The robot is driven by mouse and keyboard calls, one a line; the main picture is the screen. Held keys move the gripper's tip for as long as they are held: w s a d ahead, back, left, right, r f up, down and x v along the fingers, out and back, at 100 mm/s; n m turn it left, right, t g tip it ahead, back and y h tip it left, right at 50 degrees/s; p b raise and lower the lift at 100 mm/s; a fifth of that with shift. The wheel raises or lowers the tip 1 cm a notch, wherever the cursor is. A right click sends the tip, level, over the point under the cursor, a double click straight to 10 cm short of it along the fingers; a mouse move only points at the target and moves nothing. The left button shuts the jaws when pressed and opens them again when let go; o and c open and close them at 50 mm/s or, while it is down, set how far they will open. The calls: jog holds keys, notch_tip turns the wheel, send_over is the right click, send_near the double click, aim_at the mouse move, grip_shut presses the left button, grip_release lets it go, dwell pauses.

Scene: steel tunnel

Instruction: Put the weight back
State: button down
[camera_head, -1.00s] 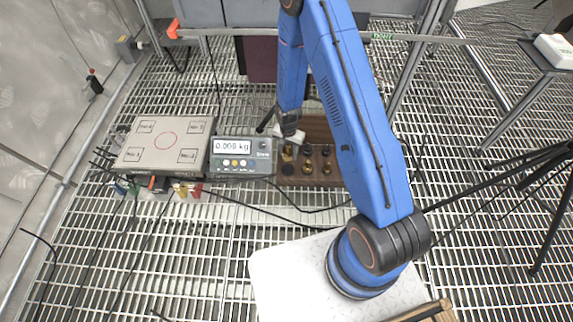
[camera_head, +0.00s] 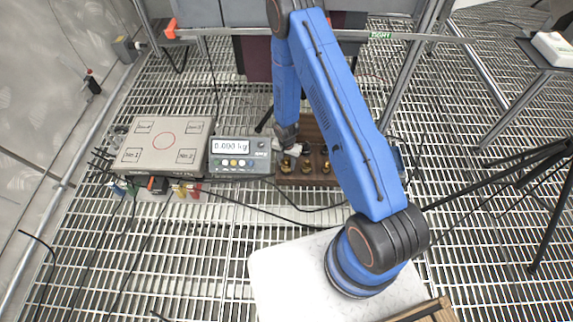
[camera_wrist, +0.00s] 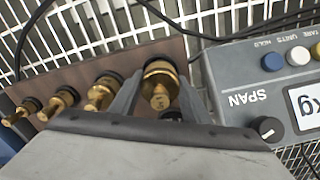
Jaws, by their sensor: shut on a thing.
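A brass weight (camera_wrist: 160,84) is between the two fingers of my gripper (camera_wrist: 160,98) in the wrist view, and the gripper is shut on it. It is at the end of the brown weight block (camera_wrist: 150,52) nearest the scale's indicator. I cannot tell if it is seated in a hole or just above one. Several other brass weights (camera_wrist: 103,92) stand in a row in the block to the left. In the head view my gripper (camera_head: 287,146) is over the left end of the block (camera_head: 312,181); my arm hides part of the block.
The scale platform (camera_head: 160,148) is bare, and its indicator (camera_head: 241,157) reads 0.000 kg just left of the block. Cables (camera_head: 300,208) lie on the grating before the block. A rail (camera_head: 225,31) crosses behind, and tripod legs (camera_head: 500,165) stand at right.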

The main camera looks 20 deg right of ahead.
jog(key=shift+f, duration=0.3)
jog(key=c, duration=1)
grip_release()
